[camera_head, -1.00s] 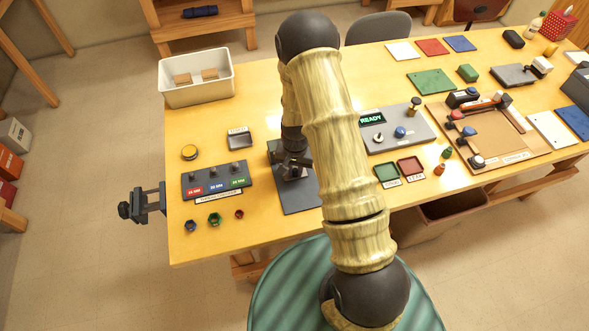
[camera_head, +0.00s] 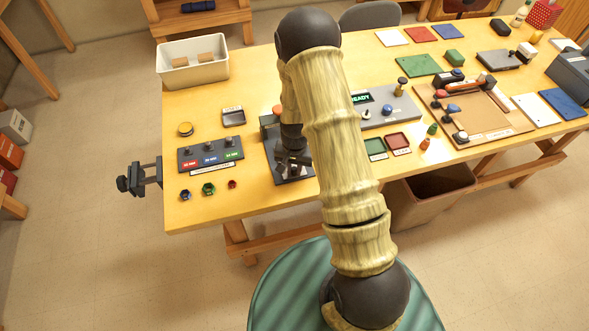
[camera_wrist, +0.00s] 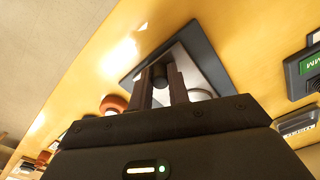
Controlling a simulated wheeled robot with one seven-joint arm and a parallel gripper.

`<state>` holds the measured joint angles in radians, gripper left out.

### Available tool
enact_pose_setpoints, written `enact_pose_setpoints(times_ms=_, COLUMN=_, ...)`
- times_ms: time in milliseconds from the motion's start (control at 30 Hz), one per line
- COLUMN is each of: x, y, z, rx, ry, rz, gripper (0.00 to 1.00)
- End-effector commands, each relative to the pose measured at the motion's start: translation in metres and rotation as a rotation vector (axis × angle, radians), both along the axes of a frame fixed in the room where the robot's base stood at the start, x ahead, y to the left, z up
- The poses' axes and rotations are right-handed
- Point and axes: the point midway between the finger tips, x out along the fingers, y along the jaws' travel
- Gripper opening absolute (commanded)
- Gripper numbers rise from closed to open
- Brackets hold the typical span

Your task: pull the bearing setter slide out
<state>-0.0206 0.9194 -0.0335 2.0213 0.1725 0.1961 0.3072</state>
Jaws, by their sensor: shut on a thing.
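The bearing setter is a dark flat base plate (camera_head: 279,158) with a grey upright body (camera_head: 268,127) at its back and an orange knob (camera_head: 278,109) on top. It stands near the table's front edge, partly behind my arm. My gripper (camera_head: 293,165) is low over the front part of the base. In the wrist view my gripper (camera_wrist: 161,80) is shut on a dark round knob (camera_wrist: 160,76), which appears to be the slide's handle. The base's grey top and dark rim (camera_wrist: 205,48) show beyond it, with a pale round part beside the fingers. My arm hides much of the slide.
A panel with red, blue and green labels (camera_head: 211,156) lies left of the setter, with several coloured nuts in front. A grey READY unit (camera_head: 395,115) and green and red trays stand to the right. A clamp (camera_head: 140,178) juts from the table's left edge.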

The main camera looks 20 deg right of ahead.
Motion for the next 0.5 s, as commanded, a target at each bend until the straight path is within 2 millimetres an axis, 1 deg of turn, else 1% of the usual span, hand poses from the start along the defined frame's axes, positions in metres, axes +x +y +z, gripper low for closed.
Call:
enact_pose_setpoints(times_ms=33, x=-0.0036, y=-0.0015, z=-0.0006, rx=-0.003, ry=0.009, rz=-0.001, gripper=0.0)
enact_pose_setpoints(times_ms=300, x=-0.0052, y=0.0017, z=-0.001, rx=-0.004, ry=0.014, rz=0.006, gripper=0.0)
enact_pose_setpoints(times_ms=333, x=-0.0054, y=0.0018, z=-0.001, rx=-0.004, ry=0.014, rz=0.007, gripper=0.21)
enact_pose_setpoints(times_ms=400, x=-0.0052, y=0.0021, z=-0.001, rx=-0.003, ry=0.014, rz=0.007, gripper=0.35)
enact_pose_setpoints(times_ms=433, x=-0.0049, y=0.0022, z=-0.0009, rx=-0.003, ry=0.013, rz=0.008, gripper=0.4)
enact_pose_setpoints(times_ms=500, x=-0.0043, y=0.0026, z=-0.0008, rx=-0.003, ry=0.012, rz=0.008, gripper=0.4)
